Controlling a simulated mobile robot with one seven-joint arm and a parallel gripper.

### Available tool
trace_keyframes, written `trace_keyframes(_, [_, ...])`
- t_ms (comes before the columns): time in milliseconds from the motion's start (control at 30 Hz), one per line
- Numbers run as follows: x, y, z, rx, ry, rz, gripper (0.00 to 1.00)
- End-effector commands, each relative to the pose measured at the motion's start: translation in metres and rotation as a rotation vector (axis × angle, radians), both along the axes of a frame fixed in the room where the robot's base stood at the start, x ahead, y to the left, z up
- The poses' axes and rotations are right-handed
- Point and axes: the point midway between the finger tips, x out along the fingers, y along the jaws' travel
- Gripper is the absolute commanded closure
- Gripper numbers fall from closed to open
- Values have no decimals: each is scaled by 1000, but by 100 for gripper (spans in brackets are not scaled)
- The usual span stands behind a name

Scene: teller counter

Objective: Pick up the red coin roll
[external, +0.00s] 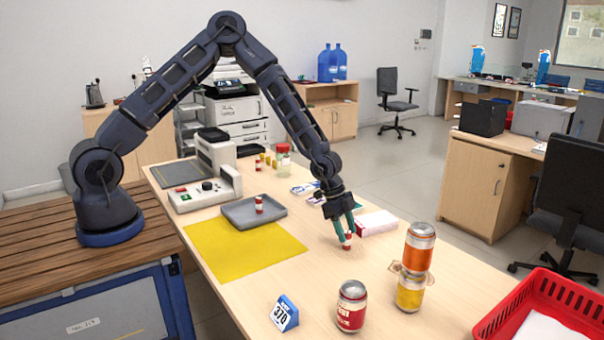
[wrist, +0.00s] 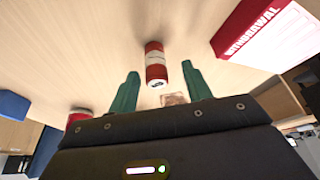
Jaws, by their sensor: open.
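A red coin roll with a white band (wrist: 155,62) shows in the wrist view, just beyond and between my fingertips. In the external view this roll (external: 347,243) is on the counter at my fingertips, partly hidden by them. My gripper (external: 346,238) points down over the counter, with its green fingers apart. In the wrist view my gripper (wrist: 160,78) is open, with a finger on each side of the roll's near end. I cannot tell whether either finger touches it.
A red and white box marked "WITHDRAWAL" (wrist: 262,30) lies close by; it also shows in the external view (external: 376,223). A red can (external: 351,306), stacked orange (external: 419,247) and yellow cans, a blue number sign (external: 285,313) and a red basket (external: 530,310) are nearer the camera.

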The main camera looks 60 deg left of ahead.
Motion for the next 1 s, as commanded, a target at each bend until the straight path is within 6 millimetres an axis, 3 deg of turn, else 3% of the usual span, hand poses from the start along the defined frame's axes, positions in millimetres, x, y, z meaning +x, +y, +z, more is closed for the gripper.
trace_keyframes(233, [0,-15,-30,0,1,-1,51])
trace_keyframes(500, [1,-16,-34,0,0,0,51])
trace_keyframes(767, [1,-15,-34,0,0,-1,100])
trace_keyframes(1000, [1,-16,-33,0,0,-1,100])
